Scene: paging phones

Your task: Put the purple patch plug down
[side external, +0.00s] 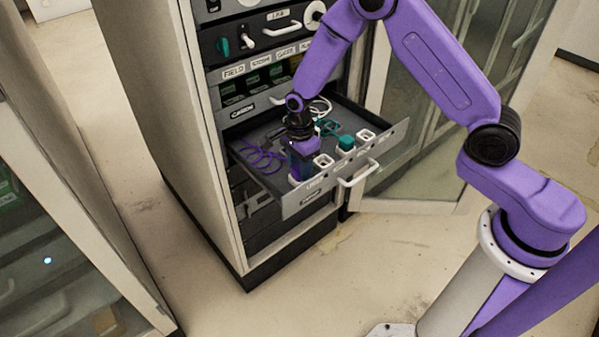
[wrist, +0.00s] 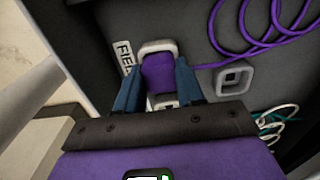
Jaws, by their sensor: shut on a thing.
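The purple patch plug (wrist: 158,75) is between my gripper's two blue fingers in the wrist view. My gripper (wrist: 160,66) is shut on it. The plug overlaps a pale rounded socket rim (wrist: 158,46) beside a "FIELD" label; I cannot tell whether it is seated in it or just above it. The plug's purple cord (wrist: 248,44) runs off in loops to the right. In the side external view my gripper (side external: 302,160) points down at the left end of the open drawer (side external: 345,180), its fingers largely hiding the plug. The purple cord (side external: 262,158) lies coiled on the drawer floor.
Along the drawer front, a teal plug (side external: 346,143) stands between two pale sockets, one nearer (side external: 323,161) and one farther (side external: 367,135). White and teal cords (side external: 322,108) lie behind. The cabinet side (side external: 165,110) is left of the drawer; an open glass door (side external: 425,150) is right.

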